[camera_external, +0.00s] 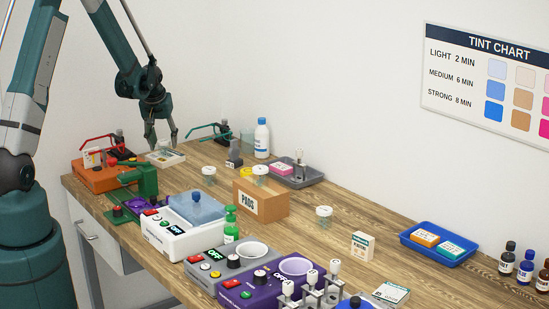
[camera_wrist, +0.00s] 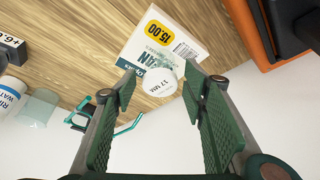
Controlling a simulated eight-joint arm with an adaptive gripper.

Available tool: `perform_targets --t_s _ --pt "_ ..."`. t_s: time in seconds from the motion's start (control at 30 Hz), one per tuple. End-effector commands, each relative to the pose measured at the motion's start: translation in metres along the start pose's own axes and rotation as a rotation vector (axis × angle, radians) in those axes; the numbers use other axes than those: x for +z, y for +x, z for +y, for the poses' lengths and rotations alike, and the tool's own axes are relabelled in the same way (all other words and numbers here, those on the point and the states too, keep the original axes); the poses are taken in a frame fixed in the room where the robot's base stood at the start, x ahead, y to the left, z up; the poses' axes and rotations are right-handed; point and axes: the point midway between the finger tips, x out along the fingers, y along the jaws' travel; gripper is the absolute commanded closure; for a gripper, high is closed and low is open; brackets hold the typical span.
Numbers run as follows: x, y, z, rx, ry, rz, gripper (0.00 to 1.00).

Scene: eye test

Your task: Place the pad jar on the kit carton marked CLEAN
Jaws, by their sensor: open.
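The kit carton (camera_wrist: 140,45) is white with a teal band and a yellow 15.00 label; its partly hidden marking reads "AN". In the external view the carton (camera_external: 178,155) lies flat at the far left of the bench. A jar with a round white lid (camera_wrist: 161,81) marked "17 MM" appears on the carton's face, between my fingers. My gripper (camera_wrist: 161,84) is open around it, with gaps visible beside the lid. In the external view my gripper (camera_external: 160,143) points down over the carton and mostly hides the jar.
Similar clear jars (camera_external: 208,175) (camera_external: 324,217) stand on the bench, near a PADS box (camera_external: 262,201). An orange device (camera_external: 98,176) is left of the carton.

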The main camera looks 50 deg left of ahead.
Motion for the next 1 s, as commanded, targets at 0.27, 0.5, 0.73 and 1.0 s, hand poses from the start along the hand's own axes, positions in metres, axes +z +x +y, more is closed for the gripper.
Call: perform_targets --t_s 0.27,0.5,0.73,1.0 --pt "0.0 -0.03 0.0 0.0 0.0 0.0 0.57" --pt "0.0 -0.056 0.0 0.0 0.0 0.0 0.57" --pt "0.0 -0.08 0.0 0.0 0.0 0.0 0.57" --pt "0.0 -0.099 0.0 0.0 0.0 0.0 0.57"
